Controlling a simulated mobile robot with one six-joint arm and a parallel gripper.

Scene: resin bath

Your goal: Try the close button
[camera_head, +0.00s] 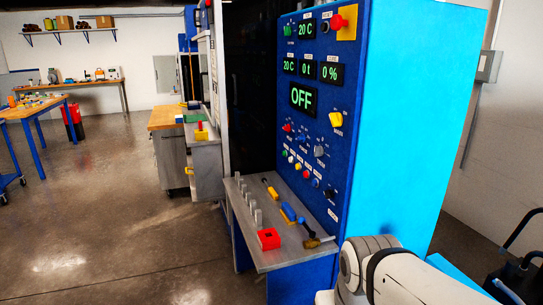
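The blue control panel (354,100) stands right of centre, beside a dark opening. Grey knobs (319,151), a yellow knob (336,119) and a red emergency-style button (338,22) are also on the panel. A display (302,97) reads OFF. My arm shows at the bottom right; my gripper is not in view.
A grey shelf (283,257) juts out below the panel, holding a red block (268,239), a hammer (317,238), yellow-handled tools and grey pegs. A wooden-topped cabinet (168,116) stands behind. Open concrete floor (110,210) lies left. A dark cart-like object (520,270) is at lower right.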

